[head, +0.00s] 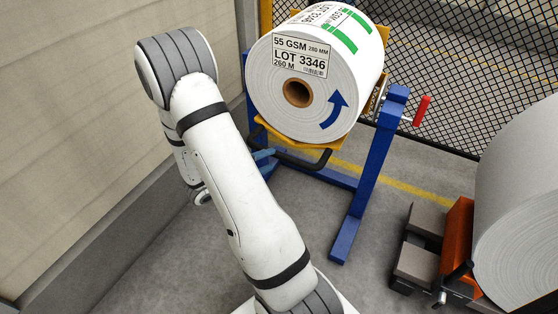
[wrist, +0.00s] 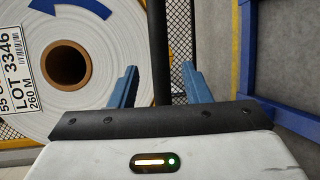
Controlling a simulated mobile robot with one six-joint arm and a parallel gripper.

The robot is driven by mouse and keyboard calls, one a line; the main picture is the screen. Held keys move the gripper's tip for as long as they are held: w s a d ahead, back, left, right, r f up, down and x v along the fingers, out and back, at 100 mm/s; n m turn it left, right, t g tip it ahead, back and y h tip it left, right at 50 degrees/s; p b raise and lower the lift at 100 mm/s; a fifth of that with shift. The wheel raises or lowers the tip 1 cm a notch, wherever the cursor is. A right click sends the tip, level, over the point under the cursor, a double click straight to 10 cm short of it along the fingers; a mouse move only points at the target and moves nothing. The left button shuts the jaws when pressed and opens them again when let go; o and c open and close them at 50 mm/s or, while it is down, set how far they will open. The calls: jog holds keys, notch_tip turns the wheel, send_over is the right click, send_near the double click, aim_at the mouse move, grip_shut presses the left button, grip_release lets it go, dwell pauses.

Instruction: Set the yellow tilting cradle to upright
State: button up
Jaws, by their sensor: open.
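The yellow tilting cradle (head: 264,18) stands in a blue frame (head: 365,178) and carries a large white roll (head: 335,75). The roll hides most of it; yellow shows at its edges and underneath. The roll's labelled end face, with a brown core and blue arrow, faces me. A black bar handle (head: 305,162) sticks out below the roll. My gripper (head: 264,156) is beside this handle, its blue fingers partly hidden by my arm. In the wrist view, the open fingers (wrist: 159,68) have a black bar (wrist: 160,45) between them, with gaps on both sides.
A red-handled lever (head: 421,111) is on the frame's right post. Another large roll (head: 520,215) sits on an orange-and-grey cart (head: 455,235) at right. A mesh fence (head: 470,60) stands behind, a wall (head: 80,110) at left. Grey floor is open between frame and cart.

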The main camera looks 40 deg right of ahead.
aim_at(277, 157)
jog(key=shift+d+f+b, duration=0.15)
jog(key=shift+d+b, duration=0.15)
jog(key=shift+d, duration=0.6)
jog(key=shift+d+f+b, duration=0.2)
jog(key=shift+d+b, duration=0.1)
jog(key=shift+d, duration=0.6)
jog(key=shift+d+f+b, duration=0.15)
jog(key=shift+d+b, duration=0.15)
jog(key=shift+d, duration=0.6)
jog(key=shift+c, duration=0.4)
grip_shut()
